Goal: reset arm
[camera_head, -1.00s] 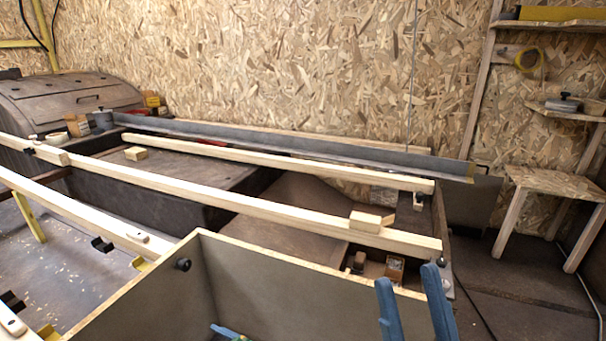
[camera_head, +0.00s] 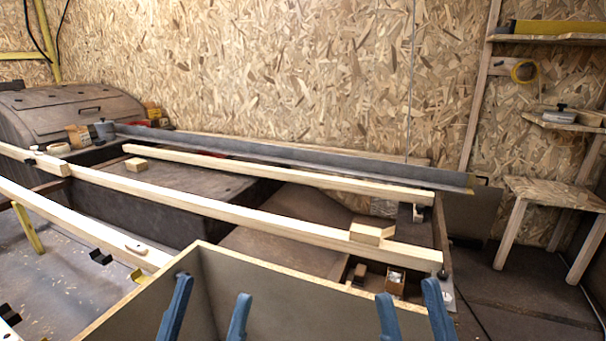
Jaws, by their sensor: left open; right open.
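My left gripper (camera_head: 207,310) shows as two blue fingers at the bottom of the head view, in front of the inner wall of a grey open box. Its fingers stand apart with nothing between them. My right gripper (camera_head: 415,312) shows as two blue fingers further right, near the box's right end. It is also open and empty. The rest of both grippers and both arms is below the picture.
The grey box (camera_head: 290,300) with a pale rim lies directly around the fingers. Long wooden beams (camera_head: 250,215) run across behind it, with a small wood block (camera_head: 371,230) on one. A metal angle rail (camera_head: 300,154) lies further back. A stool (camera_head: 553,192) stands at right.

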